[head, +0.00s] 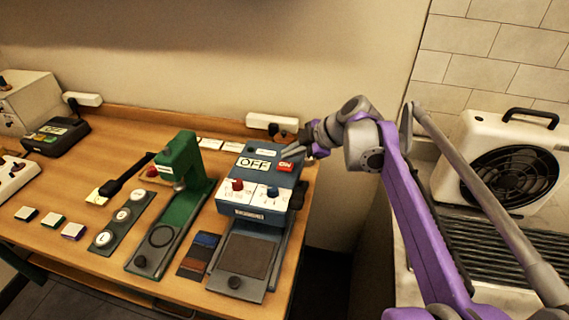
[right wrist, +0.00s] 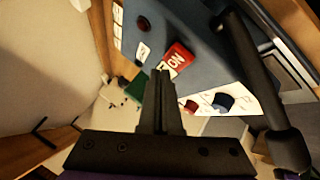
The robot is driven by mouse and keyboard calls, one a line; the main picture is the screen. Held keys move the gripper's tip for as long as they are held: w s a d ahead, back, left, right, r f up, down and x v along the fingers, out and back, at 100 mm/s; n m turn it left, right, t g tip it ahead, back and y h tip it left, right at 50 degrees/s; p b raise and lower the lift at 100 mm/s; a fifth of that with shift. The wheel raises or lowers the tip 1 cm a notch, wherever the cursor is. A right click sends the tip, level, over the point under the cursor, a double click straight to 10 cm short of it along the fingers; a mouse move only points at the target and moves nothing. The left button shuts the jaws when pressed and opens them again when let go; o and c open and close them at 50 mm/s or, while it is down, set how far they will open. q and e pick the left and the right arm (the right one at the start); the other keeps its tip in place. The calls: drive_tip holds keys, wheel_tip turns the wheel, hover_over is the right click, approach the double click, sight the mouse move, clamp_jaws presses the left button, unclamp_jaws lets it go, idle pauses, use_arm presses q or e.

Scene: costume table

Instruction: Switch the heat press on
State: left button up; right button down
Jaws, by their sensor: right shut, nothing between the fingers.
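The blue heat press (head: 255,185) stands at the right end of the wooden table. Its display (head: 254,164) reads OFF. A red rocker switch (head: 285,166) marked ON sits on its top, right of the display; it also shows in the right wrist view (right wrist: 177,57). A red knob (head: 237,185) and a blue knob (head: 272,191) are on the front slope. My right gripper (head: 308,152) is shut and empty at the press's right rear, close to the switch. In the right wrist view its fingertips (right wrist: 160,74) appear just beside the switch; I cannot tell if they touch. My left gripper is out of view.
A green press (head: 177,170) stands left of the heat press, with a panel of white round buttons (head: 122,222) beside it. A white power strip (head: 272,122) lies behind. A white fan unit (head: 510,160) stands at the right beyond a gap.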

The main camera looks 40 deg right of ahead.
sight(289, 165)
drive_tip(key=shift+f, duration=0.15)
idle(0.5)
drive_tip(key=shift+f, duration=0.3)
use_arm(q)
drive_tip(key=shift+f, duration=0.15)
use_arm(e)
drive_tip(key=shift+f, duration=0.5)
idle(0.5)
drive_tip(key=shift+r, duration=0.1)
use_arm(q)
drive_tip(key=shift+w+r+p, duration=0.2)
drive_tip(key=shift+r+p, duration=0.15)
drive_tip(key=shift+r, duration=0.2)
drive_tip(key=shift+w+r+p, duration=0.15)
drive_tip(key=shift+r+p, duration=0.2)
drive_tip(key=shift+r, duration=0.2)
use_arm(e)
drive_tip(key=shift+r, duration=0.85)
drive_tip(key=shift+r+p, duration=0.45)
drive_tip(key=shift+r, duration=0.2)
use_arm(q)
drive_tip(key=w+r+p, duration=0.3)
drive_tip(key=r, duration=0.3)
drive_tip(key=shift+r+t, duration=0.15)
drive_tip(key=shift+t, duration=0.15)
use_arm(e)
wheel_tip(289, 165, up, 5)
drive_tip(key=shift+w+f, duration=0.15)
